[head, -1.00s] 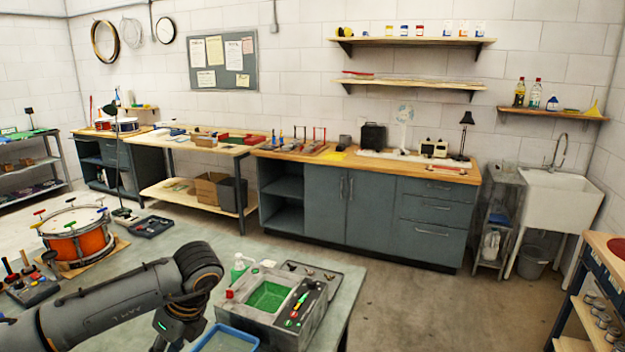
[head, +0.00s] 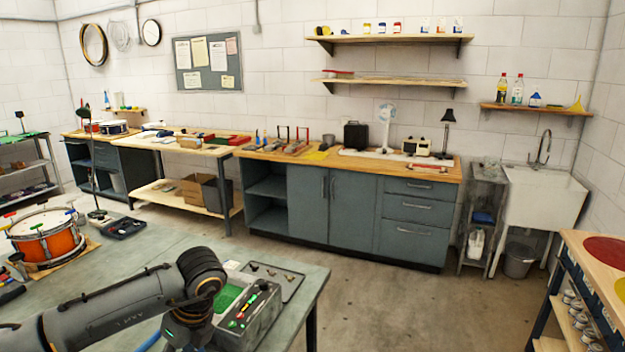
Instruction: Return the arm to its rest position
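My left arm comes in from the lower left over the green bench top (head: 115,260). Its elbow bends down in front of a grey tray with a green lining (head: 228,297), hiding part of it. My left gripper is below the frame edge and out of sight. My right arm and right gripper do not show. An orange drum (head: 45,238) with coloured clips on its rim sits on a board at the left of the bench.
A dark parts tray (head: 125,228) lies behind the drum. A flat grey tray (head: 272,278) with small parts lies near the bench's right end. Open floor (head: 390,305) lies right of the bench. A workbench with coloured round pads (head: 608,250) stands at the far right.

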